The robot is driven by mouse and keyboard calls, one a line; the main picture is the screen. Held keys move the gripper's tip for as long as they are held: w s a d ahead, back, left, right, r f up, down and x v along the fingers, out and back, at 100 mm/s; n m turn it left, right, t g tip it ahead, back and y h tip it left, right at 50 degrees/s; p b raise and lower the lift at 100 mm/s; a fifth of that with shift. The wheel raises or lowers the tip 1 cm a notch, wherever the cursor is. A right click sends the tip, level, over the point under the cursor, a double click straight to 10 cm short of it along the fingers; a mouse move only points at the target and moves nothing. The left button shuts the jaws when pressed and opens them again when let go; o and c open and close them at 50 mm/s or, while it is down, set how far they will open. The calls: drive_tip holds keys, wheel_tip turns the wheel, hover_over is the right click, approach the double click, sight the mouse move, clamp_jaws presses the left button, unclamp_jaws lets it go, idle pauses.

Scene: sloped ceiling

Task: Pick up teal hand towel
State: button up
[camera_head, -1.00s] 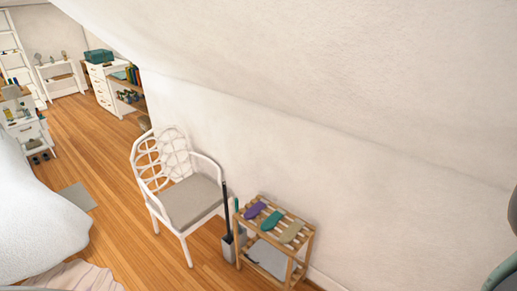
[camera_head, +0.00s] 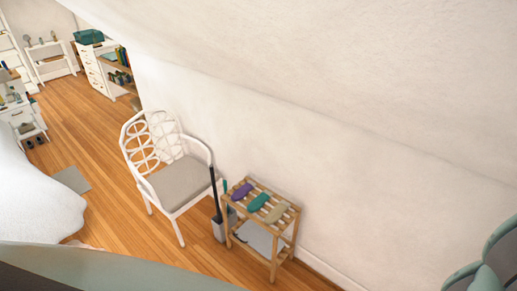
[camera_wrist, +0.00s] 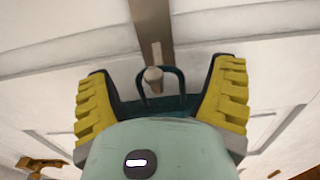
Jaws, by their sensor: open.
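The teal hand towel (camera_head: 258,202) is a small teal piece lying on the slatted top of a low wooden rack (camera_head: 284,256). It lies between a purple piece (camera_head: 241,190) and a beige piece (camera_head: 276,212). My gripper (camera_wrist: 160,70) shows only in the wrist view, with its two yellow ridged fingers wide apart and nothing held between them. The towel does not show in the wrist view, so my gripper is away from it.
A white chair (camera_head: 178,183) with a grey seat stands left of the rack. A grey bin (camera_head: 221,229) with a dark upright handle stands between them. The sloped wall is behind the rack. The wrist view shows white panelling and a brass handle (camera_wrist: 40,163).

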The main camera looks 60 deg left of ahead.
drive_tip(key=shift+c, duration=0.2)
drive_tip(key=c, duration=1.4)
drive_tip(key=shift+o, duration=0.2)
